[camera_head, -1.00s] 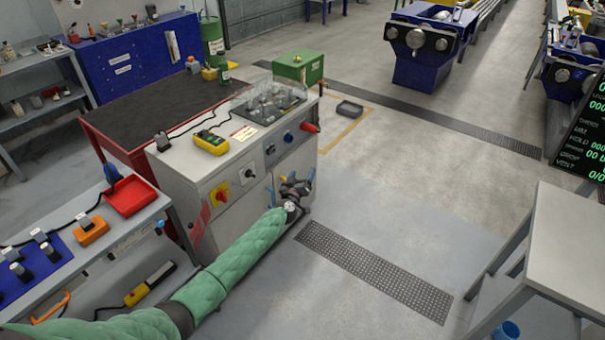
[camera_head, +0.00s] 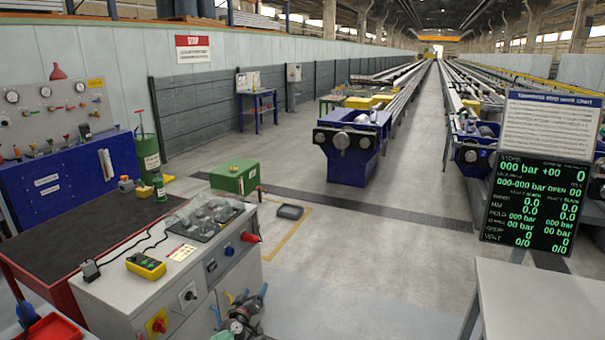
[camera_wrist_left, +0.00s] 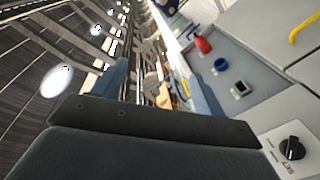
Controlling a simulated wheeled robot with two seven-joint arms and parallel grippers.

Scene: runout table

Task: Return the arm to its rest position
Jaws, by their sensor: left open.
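My left gripper (camera_head: 240,300) is at the bottom of the head view, in front of the front face of the grey control console (camera_head: 190,268). Its blue fingertips stand apart, and I see nothing between them. In the left wrist view its two blue-grey fingers (camera_wrist_left: 160,85) are spread to either side behind the dark gripper body. The console panel (camera_wrist_left: 262,85), with its red and blue fittings and black knob, lies to the right of the fingers there. Most of my left arm is below the head view. My right arm is not in view.
A display board (camera_head: 530,205) and pale table (camera_head: 545,295) stand right. Open floor (camera_head: 370,270) lies between.

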